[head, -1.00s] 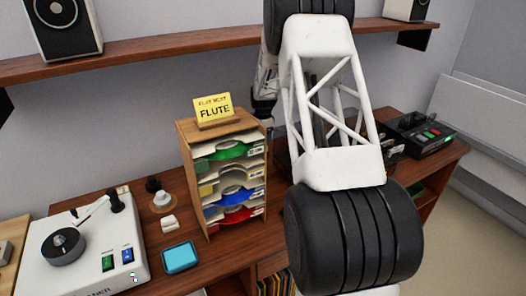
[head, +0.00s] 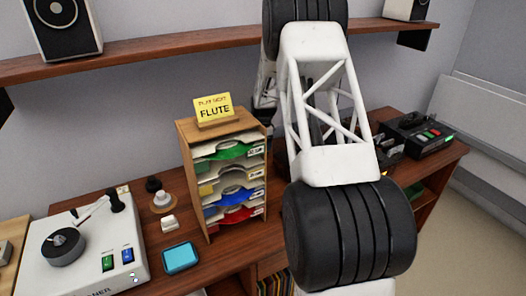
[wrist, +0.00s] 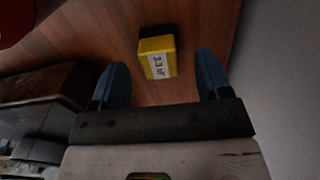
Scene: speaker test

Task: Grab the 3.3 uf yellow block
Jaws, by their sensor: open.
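The yellow block (wrist: 158,57) lies on the brown wooden surface in the wrist view, with a white label on its side that looks like "3.3 uF". My gripper (wrist: 162,64) is open, its two blue fingers apart to the left and right of the block in the picture. No contact shows, and I cannot tell how far above the surface the fingers are. In the head view my arm hides the gripper. A small yellow spot shows at the arm's right edge there, too small to identify.
A dark box-like object (wrist: 40,95) stands left of the fingers in the wrist view, with a red thing (wrist: 14,18) at top left. The head view shows a wooden sleeve rack (head: 190,165), a turntable (head: 85,250) and a dark device with coloured buttons (head: 417,135).

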